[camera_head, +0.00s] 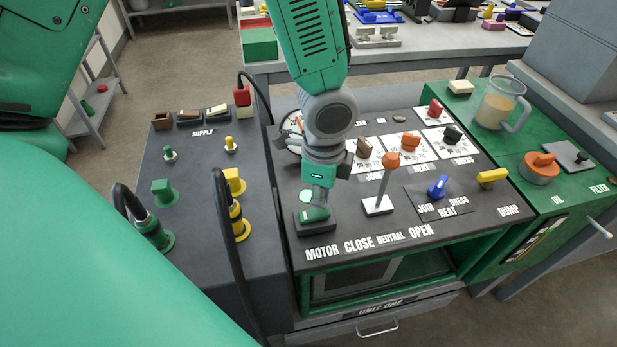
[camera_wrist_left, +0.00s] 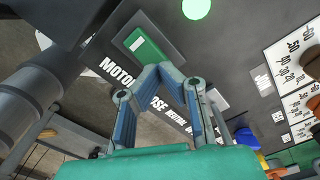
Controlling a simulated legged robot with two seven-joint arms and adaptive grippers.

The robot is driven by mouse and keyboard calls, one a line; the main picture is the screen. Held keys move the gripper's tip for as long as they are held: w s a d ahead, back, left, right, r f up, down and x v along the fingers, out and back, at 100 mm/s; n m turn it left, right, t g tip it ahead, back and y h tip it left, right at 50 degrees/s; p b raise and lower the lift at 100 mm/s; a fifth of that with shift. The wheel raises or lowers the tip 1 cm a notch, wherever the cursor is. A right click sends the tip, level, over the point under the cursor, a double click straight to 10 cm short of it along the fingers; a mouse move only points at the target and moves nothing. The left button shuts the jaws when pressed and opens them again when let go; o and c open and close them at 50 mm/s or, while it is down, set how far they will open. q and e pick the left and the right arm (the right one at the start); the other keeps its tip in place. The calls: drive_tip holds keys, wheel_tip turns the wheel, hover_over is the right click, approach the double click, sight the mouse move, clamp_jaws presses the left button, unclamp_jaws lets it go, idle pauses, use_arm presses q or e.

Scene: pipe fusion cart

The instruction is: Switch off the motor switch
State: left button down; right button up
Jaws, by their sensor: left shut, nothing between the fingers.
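The motor switch is a green rocker (camera_head: 314,215) in a dark housing above the word MOTOR on the cart's black panel. It also shows in the wrist view (camera_wrist_left: 148,47), just beyond the fingertips. A round green lamp (camera_wrist_left: 196,8) behind the switch looks lit. My left gripper (camera_head: 320,204) reaches down from above, at the switch. Its fingers (camera_wrist_left: 159,72) are shut with nothing between them. The fingertips are close to the rocker; I cannot tell whether they touch it. The gripper partly covers the lamp in the head view. My right gripper is not in view.
An orange-knobbed lever (camera_head: 383,182) stands right of the switch, with a blue knob (camera_head: 437,186) and yellow DUMP handle (camera_head: 492,178) farther right. Black cables (camera_head: 228,222) rise from the supply panel on the left. A jug (camera_head: 497,102) stands on the green top.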

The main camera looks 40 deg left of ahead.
sight(322, 211)
use_arm(q)
drive_tip(key=shift+d+f, duration=0.25)
drive_tip(key=shift+d, duration=0.15)
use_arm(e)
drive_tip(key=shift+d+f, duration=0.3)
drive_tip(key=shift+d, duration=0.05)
use_arm(q)
drive_tip(key=shift+a+f+b, duration=0.3)
drive_tip(key=shift+f+b, duration=0.05)
drive_tip(key=shift+f, duration=0.05)
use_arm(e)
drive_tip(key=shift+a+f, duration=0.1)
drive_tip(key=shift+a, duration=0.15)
use_arm(q)
drive_tip(key=shift+d+f, duration=0.2)
drive_tip(key=shift+d, duration=0.05)
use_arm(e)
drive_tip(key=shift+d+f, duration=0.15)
use_arm(q)
drive_tip(key=shift+a+f, duration=0.1)
drive_tip(key=shift+f, duration=0.1)
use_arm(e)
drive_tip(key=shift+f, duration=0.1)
use_arm(q)
drive_tip(key=shift+r, duration=0.15)
wheel_tip(322, 211, up, 7)
drive_tip(key=p, duration=0.7)
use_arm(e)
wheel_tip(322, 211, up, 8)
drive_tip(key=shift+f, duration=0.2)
